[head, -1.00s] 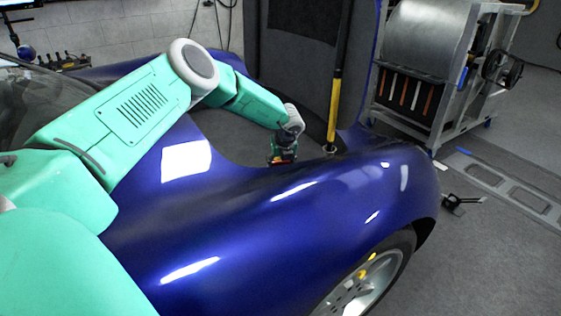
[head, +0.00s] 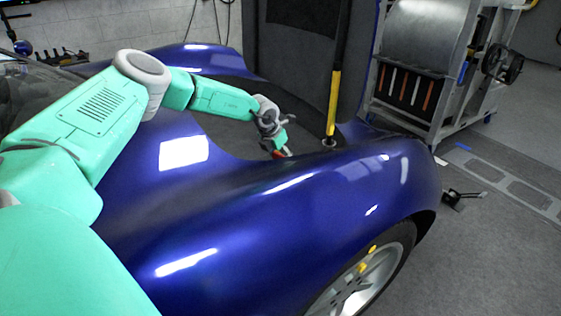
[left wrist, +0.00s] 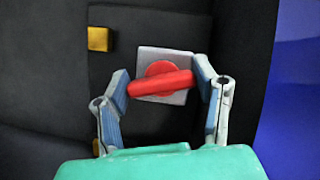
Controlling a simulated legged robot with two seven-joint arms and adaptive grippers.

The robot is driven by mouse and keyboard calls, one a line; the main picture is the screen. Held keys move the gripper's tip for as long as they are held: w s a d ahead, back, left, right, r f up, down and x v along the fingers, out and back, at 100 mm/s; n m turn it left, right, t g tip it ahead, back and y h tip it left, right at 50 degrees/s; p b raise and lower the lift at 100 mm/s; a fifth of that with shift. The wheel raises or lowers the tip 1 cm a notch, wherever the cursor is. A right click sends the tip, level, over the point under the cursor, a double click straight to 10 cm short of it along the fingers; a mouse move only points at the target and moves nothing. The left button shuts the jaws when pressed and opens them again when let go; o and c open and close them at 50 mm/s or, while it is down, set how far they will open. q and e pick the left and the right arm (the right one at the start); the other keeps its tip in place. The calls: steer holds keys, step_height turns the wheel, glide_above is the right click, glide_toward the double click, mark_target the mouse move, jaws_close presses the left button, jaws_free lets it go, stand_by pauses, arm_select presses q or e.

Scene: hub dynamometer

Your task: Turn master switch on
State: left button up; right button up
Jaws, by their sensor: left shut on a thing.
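The master switch has a red handle (left wrist: 160,84) on a round red base, mounted on a square light-grey plate (left wrist: 180,57). In the left wrist view the handle lies nearly level, its right end slightly higher. My left gripper (left wrist: 164,79) has one finger at each end of the handle and is shut on it. In the head view my left gripper (head: 275,137) reaches over the blue fender into the dark bay. Only a small bit of red (head: 280,154) shows there below the fingers. My right gripper is in neither view.
A glossy blue car fender (head: 300,215) lies under my left arm. A black and yellow strut (head: 334,100) stands just right of the gripper. A small yellow block (left wrist: 98,38) sits on the dark panel left of the switch. A metal rack (head: 440,70) stands at the back right.

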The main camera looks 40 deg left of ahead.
arm_select(q)
steer(key=m+h+b, duration=0.1)
steer(key=m+b, duration=0.1)
steer(key=shift+f+m, duration=0.15)
steer(key=shift+m, duration=0.15)
steer(key=shift+s+m+b, duration=0.1)
steer(key=shift+m+b, duration=0.4)
steer(key=shift+b, duration=0.1)
steer(key=shift+a, duration=0.1)
steer(key=o, duration=1.2)
steer(key=shift+r, duration=0.2)
steer(key=shift+r, duration=0.1)
steer(key=shift+a+v, duration=0.2)
steer(key=shift+v, duration=5.6)
